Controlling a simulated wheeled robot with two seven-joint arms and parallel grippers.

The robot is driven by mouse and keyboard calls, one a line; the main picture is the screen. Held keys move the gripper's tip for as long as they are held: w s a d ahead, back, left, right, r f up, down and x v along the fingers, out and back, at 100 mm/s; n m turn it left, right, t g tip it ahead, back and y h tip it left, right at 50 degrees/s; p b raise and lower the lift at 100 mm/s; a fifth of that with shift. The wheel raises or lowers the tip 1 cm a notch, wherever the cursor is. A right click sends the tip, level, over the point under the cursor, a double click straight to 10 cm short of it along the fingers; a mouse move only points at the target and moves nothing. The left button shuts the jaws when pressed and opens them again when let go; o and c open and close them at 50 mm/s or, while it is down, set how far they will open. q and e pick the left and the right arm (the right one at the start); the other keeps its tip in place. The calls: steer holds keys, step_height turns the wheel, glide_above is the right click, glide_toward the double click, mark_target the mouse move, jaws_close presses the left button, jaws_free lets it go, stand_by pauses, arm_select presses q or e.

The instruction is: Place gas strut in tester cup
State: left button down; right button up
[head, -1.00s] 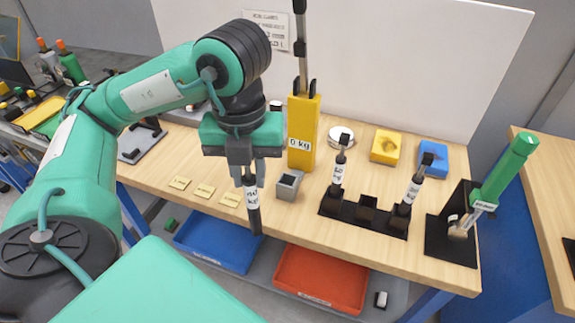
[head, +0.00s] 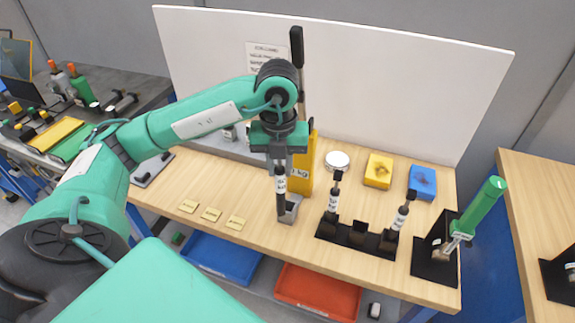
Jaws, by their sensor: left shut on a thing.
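My left gripper (head: 279,154) points down and is shut on the upper end of a black gas strut (head: 281,199) with a white label. The strut hangs upright, its lower end in front of the grey tester cup (head: 292,209) in this view. I cannot tell whether it is inside the cup. The yellow tester block (head: 303,172), marked in kg, stands behind, partly hidden by the gripper. Two other gas struts, one upright (head: 334,200) and one tilted (head: 400,219), stand in a black rack (head: 352,253) to the right. My right gripper is not in view.
Three small tan plates (head: 211,214) lie to the left. A white round dish (head: 338,160), a yellow block (head: 378,170) and a blue block (head: 421,181) sit at the back. Blue (head: 221,257) and red (head: 316,290) trays are below.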

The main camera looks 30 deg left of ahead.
arm_select(q)
steer(key=w+a+f+p, duration=0.1)
steer(key=w+f+p, duration=0.2)
steer(key=f, duration=0.4)
steer(key=shift+w+f, duration=0.15)
steer(key=shift+w, duration=0.55)
steer(key=c, duration=1.2)
jaws_free()
step_height(320, 180, up, 8)
steer(key=b, duration=0.1)
steer(key=shift+b, duration=0.4)
